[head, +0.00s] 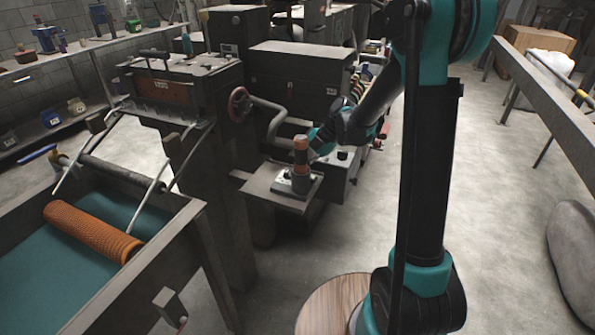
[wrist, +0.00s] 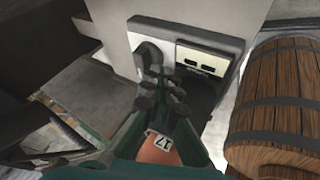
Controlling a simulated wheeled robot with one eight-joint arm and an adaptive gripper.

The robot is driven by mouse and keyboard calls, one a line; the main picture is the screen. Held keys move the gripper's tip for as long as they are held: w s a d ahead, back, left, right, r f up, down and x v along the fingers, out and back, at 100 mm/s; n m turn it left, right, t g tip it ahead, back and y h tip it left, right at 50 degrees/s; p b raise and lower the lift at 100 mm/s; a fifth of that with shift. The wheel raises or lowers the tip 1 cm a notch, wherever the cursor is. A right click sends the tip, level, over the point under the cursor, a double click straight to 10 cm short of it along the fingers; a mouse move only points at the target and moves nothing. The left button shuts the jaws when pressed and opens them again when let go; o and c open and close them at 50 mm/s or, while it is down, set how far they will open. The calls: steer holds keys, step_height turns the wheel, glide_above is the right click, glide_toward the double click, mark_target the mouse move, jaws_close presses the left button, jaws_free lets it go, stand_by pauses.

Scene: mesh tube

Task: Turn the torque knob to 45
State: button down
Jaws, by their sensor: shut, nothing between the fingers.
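A dark round knob (wrist: 149,55), which looks like the torque knob, sits on a pale panel near the middle of the wrist view. Its scale and pointer cannot be read. My gripper (wrist: 163,93) is shut and empty, its dark fingertips just below the knob in the picture. I cannot tell whether they touch it. In the head view my arm reaches down to the machine's small control box (head: 340,172); the fingertips are not clear there.
A wooden barrel (wrist: 278,105) stands close on the right. In the head view an orange-topped tool (head: 300,150) stands on a small shelf (head: 262,188). Open floor (head: 515,230) lies to the right.

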steer(key=shift+s+a+m+t, duration=0.2)
steer(key=shift+m+t, duration=0.2)
steer(key=shift+m, duration=0.2)
steer(key=shift+s+a+m+t, duration=0.1)
steer(key=shift+s+m+t, duration=0.1)
steer(key=shift+m+t, duration=0.3)
steer(key=shift+s+a, duration=0.25)
steer(key=shift+s, duration=0.05)
stand_by(0.8)
steer(key=shift+w, duration=0.15)
